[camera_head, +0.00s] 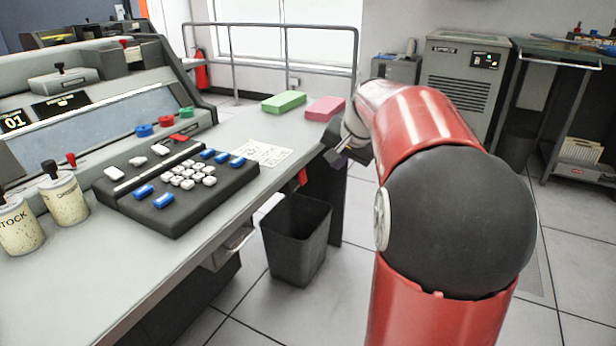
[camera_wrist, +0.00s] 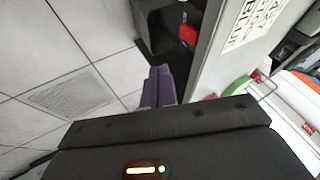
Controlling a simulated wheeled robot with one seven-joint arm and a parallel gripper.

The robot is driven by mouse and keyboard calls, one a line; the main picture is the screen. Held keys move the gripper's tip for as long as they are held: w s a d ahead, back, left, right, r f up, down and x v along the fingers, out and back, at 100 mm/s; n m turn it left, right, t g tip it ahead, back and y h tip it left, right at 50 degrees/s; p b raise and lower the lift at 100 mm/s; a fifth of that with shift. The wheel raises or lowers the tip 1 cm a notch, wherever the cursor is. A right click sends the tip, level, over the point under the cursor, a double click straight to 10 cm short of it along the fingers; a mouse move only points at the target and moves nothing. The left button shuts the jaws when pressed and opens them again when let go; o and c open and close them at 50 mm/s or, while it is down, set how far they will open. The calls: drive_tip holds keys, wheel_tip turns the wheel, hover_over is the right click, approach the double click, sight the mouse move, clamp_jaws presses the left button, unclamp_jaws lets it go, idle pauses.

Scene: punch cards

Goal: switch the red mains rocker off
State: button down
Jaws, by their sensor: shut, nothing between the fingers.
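A small red part, which looks like the mains rocker (camera_head: 303,177), sits on the dark panel under the desk's front edge, near its right end. It also shows in the wrist view as a red block (camera_wrist: 188,35) on a dark housing near the top. I cannot tell which way it is tipped. My gripper (camera_head: 334,157) is at the desk's right end, to the right of the rocker and a little higher in the head view. Its fingers (camera_wrist: 160,72) are together and empty, with a visible gap between them and the red block.
The desk (camera_head: 225,205) holds a dark keypad (camera_head: 175,205), a printed sheet (camera_head: 262,153), and green (camera_head: 283,102) and pink (camera_head: 325,108) card stacks. A black bin (camera_head: 296,240) stands on the floor below the rocker. The tiled floor to the right is open.

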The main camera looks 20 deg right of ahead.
sight(303, 177)
drive_tip(key=w+a+f, duration=0.2)
drive_tip(key=w+f, duration=0.6)
drive_tip(key=f, duration=0.1)
drive_tip(key=shift+w+a, duration=0.2)
drive_tip(key=shift+w, duration=0.1)
drive_tip(key=shift+f, duration=0.15)
drive_tip(key=shift+w+a+f+t+y+b, duration=0.1)
drive_tip(key=shift+w+a+t+y+b, duration=0.15)
drive_tip(key=shift+b, duration=0.85)
drive_tip(key=shift+d, duration=0.1)
